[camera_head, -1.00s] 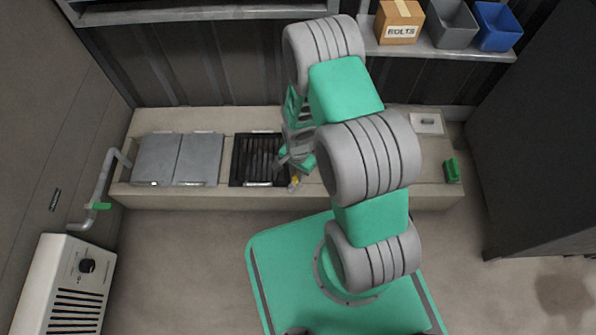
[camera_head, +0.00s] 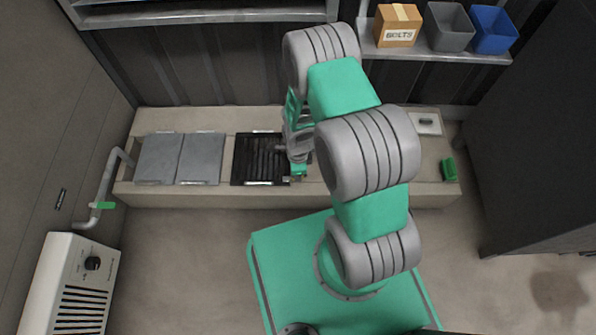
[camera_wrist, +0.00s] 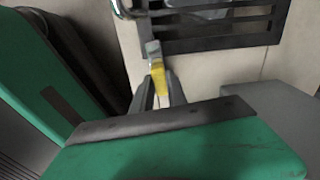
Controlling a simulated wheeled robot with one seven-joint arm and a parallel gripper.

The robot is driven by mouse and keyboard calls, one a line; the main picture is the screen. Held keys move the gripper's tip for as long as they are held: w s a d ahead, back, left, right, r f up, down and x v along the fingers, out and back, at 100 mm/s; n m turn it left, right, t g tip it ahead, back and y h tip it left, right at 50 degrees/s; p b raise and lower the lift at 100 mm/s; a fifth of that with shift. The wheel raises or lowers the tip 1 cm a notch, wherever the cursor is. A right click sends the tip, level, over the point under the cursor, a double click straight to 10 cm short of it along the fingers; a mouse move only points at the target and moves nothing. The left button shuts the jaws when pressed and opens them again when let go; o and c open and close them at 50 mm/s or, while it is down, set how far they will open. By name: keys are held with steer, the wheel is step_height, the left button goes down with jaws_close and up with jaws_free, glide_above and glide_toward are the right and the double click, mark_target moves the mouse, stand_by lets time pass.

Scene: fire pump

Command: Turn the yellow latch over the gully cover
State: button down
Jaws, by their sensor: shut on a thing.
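The yellow latch (camera_wrist: 160,78) shows in the wrist view, with a grey end beside the corner of the gully cover. The gully cover is a dark slotted grate (camera_wrist: 228,30); in the head view the grate (camera_head: 250,160) lies in the pale bench top. My gripper (camera_wrist: 161,88) has a finger on either side of the latch's yellow part and is shut on it. In the head view my gripper (camera_head: 297,174) is at the grate's right edge and hides the latch. Whether the latch's grey end overlaps the cover is hard to tell.
Two grey lids (camera_head: 180,158) lie left of the grate. A green-handled pipe (camera_head: 103,190) stands at the bench's left end. A green object (camera_head: 449,169) and a pale plate (camera_head: 426,123) are at the right. A shelf above holds a bolts box (camera_head: 398,26) and bins.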

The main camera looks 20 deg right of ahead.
steer(key=shift+m, duration=0.6)
steer(key=shift+s, duration=0.1)
steer(key=c, duration=1.3)
jaws_free()
step_height(320, 180, up, 8)
steer(key=p, duration=0.3)
steer(key=shift+p, duration=0.3)
